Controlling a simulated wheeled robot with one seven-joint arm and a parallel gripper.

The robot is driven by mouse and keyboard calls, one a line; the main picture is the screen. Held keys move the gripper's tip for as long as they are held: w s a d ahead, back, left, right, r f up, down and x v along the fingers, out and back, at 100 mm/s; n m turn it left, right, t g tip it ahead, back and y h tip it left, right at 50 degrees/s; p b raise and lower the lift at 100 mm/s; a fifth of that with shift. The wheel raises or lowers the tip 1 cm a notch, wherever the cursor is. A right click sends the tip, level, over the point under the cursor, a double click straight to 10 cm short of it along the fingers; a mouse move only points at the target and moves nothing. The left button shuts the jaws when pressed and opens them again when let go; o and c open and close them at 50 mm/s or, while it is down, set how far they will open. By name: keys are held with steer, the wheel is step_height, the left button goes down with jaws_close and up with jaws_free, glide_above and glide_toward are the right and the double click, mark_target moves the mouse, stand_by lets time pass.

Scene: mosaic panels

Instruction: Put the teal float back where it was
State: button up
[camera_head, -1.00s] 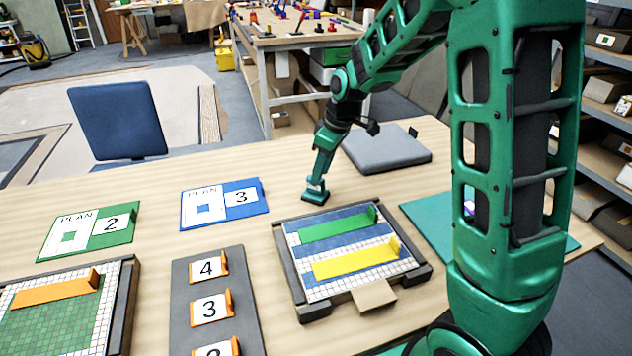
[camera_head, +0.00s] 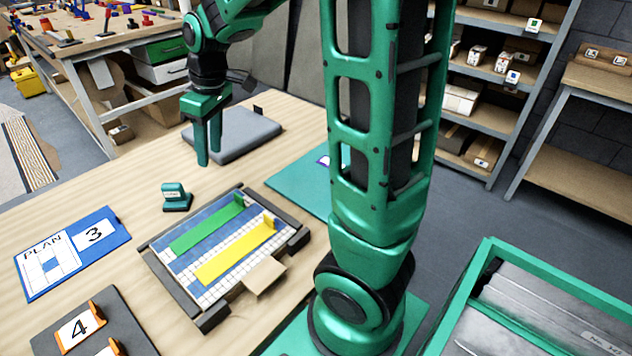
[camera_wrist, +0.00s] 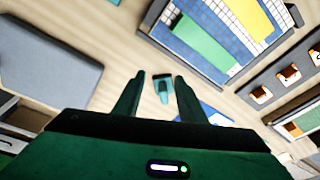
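The teal float (camera_head: 176,197) is a small block with a handle on a dark base. It stands upright on the bare wooden table (camera_head: 70,190), just behind the mosaic panel (camera_head: 205,318) and apart from it. My gripper (camera_head: 209,156) is above the table, up and to the right of the float in the head view. Its two fingers are apart with nothing between them. In the wrist view the float (camera_wrist: 163,86) shows beyond and between the open fingertips (camera_wrist: 160,92), clear of both.
The mosaic panel carries a green strip (camera_head: 207,230) and a yellow strip (camera_head: 236,252). A grey pad (camera_head: 250,134) lies behind my gripper, and a teal mat (camera_head: 295,182) lies right of the panel. A blue plan card (camera_head: 112,222) is at left. Bare table surrounds the float.

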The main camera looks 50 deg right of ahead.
steer(key=s+d+m, duration=0.3)
steer(key=s+m, duration=0.1)
steer(key=s, duration=0.5)
steer(key=s+d+f+m+g, duration=0.1)
steer(key=s+m, duration=0.3)
steer(key=s, duration=0.5)
steer(key=s+d+m+g+h, duration=0.1)
steer(key=s+d+m, duration=0.2)
steer(key=s, duration=0.7)
steer(key=shift+d+f+m, duration=0.2)
steer(key=shift+d+m, duration=0.2)
steer(key=shift+d, duration=0.45)
